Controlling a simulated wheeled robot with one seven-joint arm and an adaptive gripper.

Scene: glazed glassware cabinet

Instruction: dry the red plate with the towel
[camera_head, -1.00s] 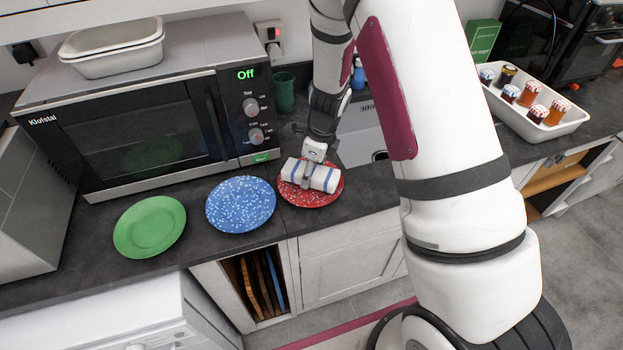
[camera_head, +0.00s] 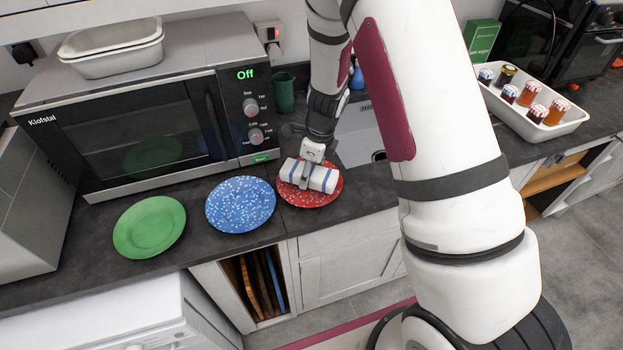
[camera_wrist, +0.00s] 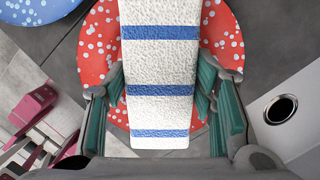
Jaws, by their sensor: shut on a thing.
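The red plate (camera_head: 325,195) with white speckles lies on the dark worktop, right of the blue plate. The rolled towel (camera_head: 320,178), white with blue stripes, is over the red plate and hides its middle. My gripper (camera_head: 306,180) is above the plate, shut on the towel. In the wrist view the towel (camera_wrist: 160,75) runs lengthwise between the two fingers of my gripper (camera_wrist: 160,100), and the red plate (camera_wrist: 98,45) shows on both sides. I cannot tell how firmly the towel touches the plate.
A blue speckled plate (camera_head: 240,204) and a green plate (camera_head: 150,227) lie to the left. A microwave (camera_head: 150,125) stands behind them. A sink (camera_head: 362,140) is behind and right of the red plate. A white tray (camera_head: 545,130) of several jars stands at the far right.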

